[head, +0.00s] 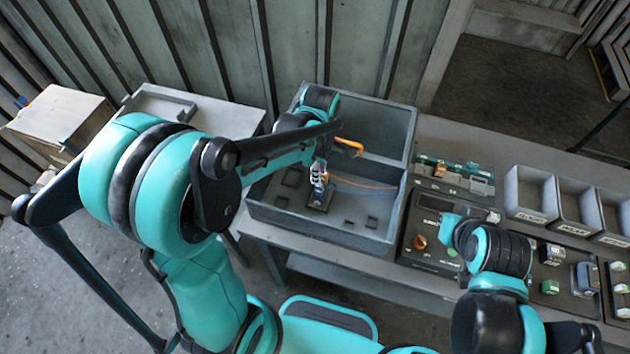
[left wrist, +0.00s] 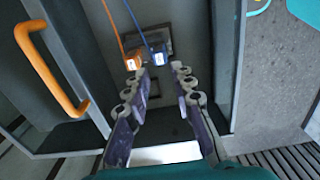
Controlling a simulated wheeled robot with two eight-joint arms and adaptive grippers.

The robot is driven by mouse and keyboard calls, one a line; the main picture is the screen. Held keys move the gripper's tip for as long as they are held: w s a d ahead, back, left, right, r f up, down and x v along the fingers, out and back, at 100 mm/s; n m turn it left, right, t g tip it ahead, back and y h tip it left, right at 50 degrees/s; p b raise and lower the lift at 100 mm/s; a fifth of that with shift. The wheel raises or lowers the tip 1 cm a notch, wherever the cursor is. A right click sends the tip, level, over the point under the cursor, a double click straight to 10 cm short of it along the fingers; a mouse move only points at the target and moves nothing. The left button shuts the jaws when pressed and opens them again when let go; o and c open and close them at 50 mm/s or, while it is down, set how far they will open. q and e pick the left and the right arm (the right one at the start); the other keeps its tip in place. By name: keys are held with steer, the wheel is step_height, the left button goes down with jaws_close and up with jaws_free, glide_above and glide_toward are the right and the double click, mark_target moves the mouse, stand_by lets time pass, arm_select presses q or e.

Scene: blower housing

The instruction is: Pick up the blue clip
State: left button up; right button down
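The blue clip (left wrist: 158,56) sits on a dark plate on the floor of the grey housing, with a blue wire running up from it. An orange clip (left wrist: 132,62) with an orange wire is just to its left. My left gripper (left wrist: 162,72) is open, its two fingers pointing at the clips with a clear gap between them. In the head view my left gripper (head: 318,178) is down inside the housing (head: 320,232), over the dark plate, and mostly covers the clips. My right arm's end is over the bench at the right; its fingers cannot be made out.
The housing's open lid (head: 375,120) stands behind, with an orange handle (left wrist: 52,75) in the left wrist view. Its walls rise close around my left gripper. A control panel (head: 432,250) and grey bins (head: 530,195) are to the right. A cardboard box (head: 62,118) is far left.

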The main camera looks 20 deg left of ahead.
mark_target(320, 190)
arm_select(q)
step_height(320, 190, down, 6)
steer(key=shift+d+f+b, duration=0.15)
steer(key=shift+f+b, duration=0.1)
steer(key=shift+b, duration=0.45)
steer(key=c, duration=0.5)
